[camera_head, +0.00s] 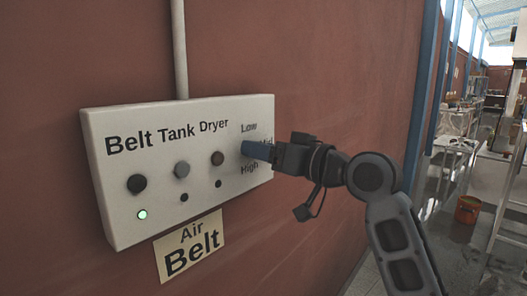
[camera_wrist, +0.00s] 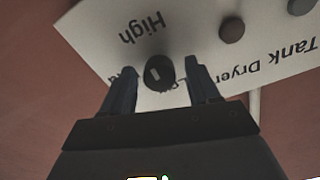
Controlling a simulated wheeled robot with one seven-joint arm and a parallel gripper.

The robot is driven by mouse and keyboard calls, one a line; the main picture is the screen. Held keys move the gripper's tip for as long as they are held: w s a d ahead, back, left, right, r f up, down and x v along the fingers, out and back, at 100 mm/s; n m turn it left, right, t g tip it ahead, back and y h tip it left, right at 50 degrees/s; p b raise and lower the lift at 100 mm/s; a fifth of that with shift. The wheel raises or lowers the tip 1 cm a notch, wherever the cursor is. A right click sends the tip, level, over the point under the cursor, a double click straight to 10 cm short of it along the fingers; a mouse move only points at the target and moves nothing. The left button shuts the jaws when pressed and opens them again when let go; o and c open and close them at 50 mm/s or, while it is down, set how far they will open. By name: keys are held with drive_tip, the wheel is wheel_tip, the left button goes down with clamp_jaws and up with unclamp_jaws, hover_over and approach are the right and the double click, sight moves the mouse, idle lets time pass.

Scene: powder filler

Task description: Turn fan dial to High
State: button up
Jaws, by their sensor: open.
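The white control box (camera_head: 190,205) on the wall is lettered "Belt Tank Dryer". The fan dial (camera_wrist: 159,72) is a round black knob with a short white mark; which label the mark points to I cannot tell. In the wrist view, which is upside down, "High" sits up and left of it. My gripper (camera_head: 251,150) is at the right end of the box and hides the dial in the head view. In the wrist view my gripper (camera_wrist: 163,78) is open, with one finger on either side of the dial, not visibly clamped on it.
An "Air Belt" paper label (camera_head: 190,247) hangs below. A blue post (camera_head: 420,90) stands at right.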

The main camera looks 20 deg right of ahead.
drive_tip(key=b+v, duration=0.1)
drive_tip(key=v, duration=0.6)
drive_tip(key=shift+b, duration=0.35)
drive_tip(key=shift+s+f, duration=0.1)
drive_tip(key=shift+s, duration=0.05)
drive_tip(key=s+a+f+m+h, duration=0.1)
drive_tip(key=s+f+m+h, duration=0.1)
drive_tip(key=s+f, duration=0.45)
drive_tip(key=s+a+f+m+t+h, duration=0.1)
drive_tip(key=s+f+m+h, duration=0.2)
drive_tip(key=f, duration=0.6)
drive_tip(key=s+a+f+m+h, duration=0.1)
drive_tip(key=s+f+m+h, duration=0.1)
drive_tip(key=s+f, duration=0.45)
drive_tip(key=s+f+n+g, duration=0.1)
drive_tip(key=s+f+n, duration=0.1)
drive_tip(key=s, duration=1.1)
drive_tip(key=s+f+n+g+h, duration=0.1)
drive_tip(key=s+f+n, duration=0.1)
drive_tip(key=s, duration=1.2)
drive_tip(key=shift+f+n, duration=0.4)
drive_tip(key=shift+f, duration=0.4)
drive_tip(key=shift+s+a, duration=0.15)
